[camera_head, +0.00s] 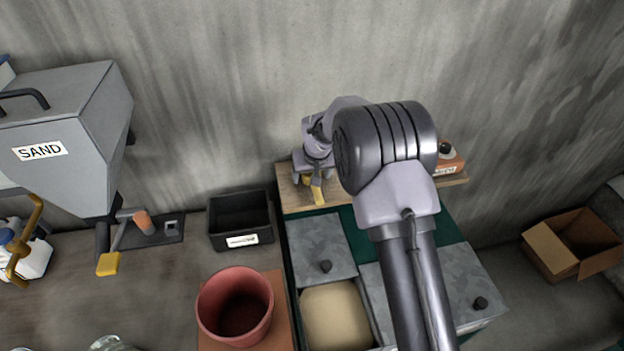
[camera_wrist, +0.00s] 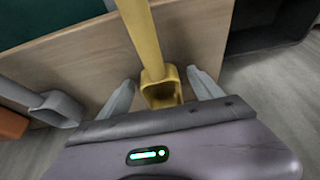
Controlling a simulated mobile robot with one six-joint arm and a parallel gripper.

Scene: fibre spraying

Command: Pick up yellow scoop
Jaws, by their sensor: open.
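The yellow scoop (camera_wrist: 146,42) lies on the wooden shelf (camera_wrist: 198,38) in the wrist view, its square hollow end between my two fingers. My gripper (camera_wrist: 161,76) is open, with one finger on each side of that end and a gap visible on both sides. In the head view the yellow scoop (camera_head: 318,193) shows below my gripper (camera_head: 313,178) at the left part of the shelf. My arm hides the middle of the shelf there.
A grey scoop (camera_wrist: 58,108) lies left of my gripper in the wrist view. In the head view, a black bin (camera_head: 240,240) stands left of the shelf and an orange container (camera_head: 450,165) on its right end. Lidded grey bins (camera_head: 322,248) and a red bucket (camera_head: 235,310) are in front.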

